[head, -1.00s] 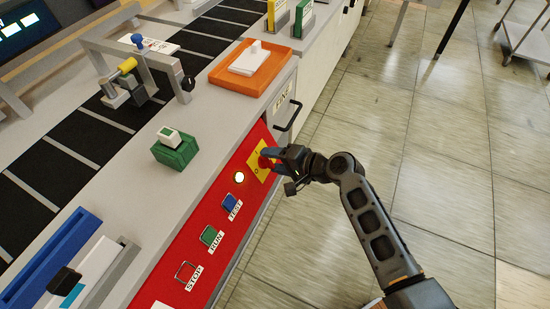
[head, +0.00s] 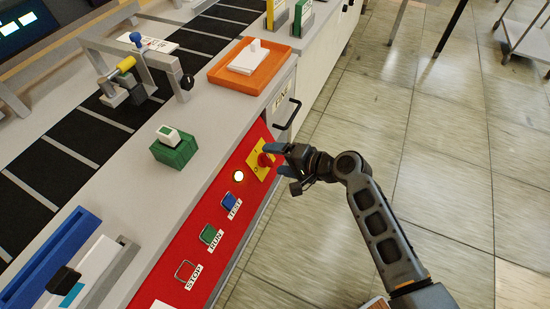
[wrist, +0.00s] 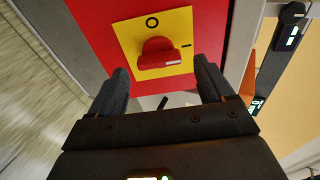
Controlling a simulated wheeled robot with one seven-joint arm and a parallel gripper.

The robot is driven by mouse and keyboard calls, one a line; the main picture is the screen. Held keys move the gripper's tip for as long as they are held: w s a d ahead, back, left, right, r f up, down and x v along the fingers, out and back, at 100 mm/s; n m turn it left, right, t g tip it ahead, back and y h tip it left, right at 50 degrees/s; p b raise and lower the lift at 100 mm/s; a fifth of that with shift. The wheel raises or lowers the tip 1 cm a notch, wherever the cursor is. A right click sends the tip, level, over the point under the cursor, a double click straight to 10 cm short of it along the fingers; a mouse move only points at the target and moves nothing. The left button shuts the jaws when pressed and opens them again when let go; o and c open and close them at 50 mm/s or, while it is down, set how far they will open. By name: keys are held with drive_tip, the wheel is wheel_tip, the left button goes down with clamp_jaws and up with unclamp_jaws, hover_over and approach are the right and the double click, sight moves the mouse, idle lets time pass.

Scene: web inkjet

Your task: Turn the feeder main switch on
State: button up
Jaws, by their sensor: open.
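The main switch is a red rotary knob (head: 265,160) on a yellow plate (head: 257,168), set in the red panel. In the wrist view the knob (wrist: 158,54) shows close up, with O above it and I to its right on the yellow plate (wrist: 128,30). A white mark on the knob lies at its right end, on the I side. My gripper (head: 278,160) is open just in front of the knob. In the wrist view its two fingers (wrist: 162,75) stand apart, either side of the knob and short of it, holding nothing.
The red panel (head: 215,265) also carries a lit round lamp (head: 239,176), a blue TEST button (head: 229,202), a green RUN button (head: 209,233) and a STOP button (head: 186,270). A black handle (head: 289,115) juts out beyond the switch. The tiled floor (head: 345,235) beside the machine is clear.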

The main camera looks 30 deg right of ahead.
drive_tip(key=v, duration=0.6)
idle(0.4)
drive_tip(key=s+f+n+h, duration=0.1)
drive_tip(key=s+n+h, duration=0.35)
drive_tip(key=s, duration=1.55)
drive_tip(key=s+a+r+n+t, duration=0.2)
drive_tip(key=s+r+n, duration=0.1)
drive_tip(key=s+r, duration=0.4)
drive_tip(key=s+a+r+n+t+h, duration=0.1)
drive_tip(key=s+a+r+n+t, duration=0.1)
drive_tip(key=s+r+n, duration=0.2)
drive_tip(key=s+r, duration=0.3)
drive_tip(key=r, duration=0.5)
drive_tip(key=shift+s, duration=0.3)
drive_tip(key=shift+h, duration=0.25)
drive_tip(key=shift+c, duration=0.3)
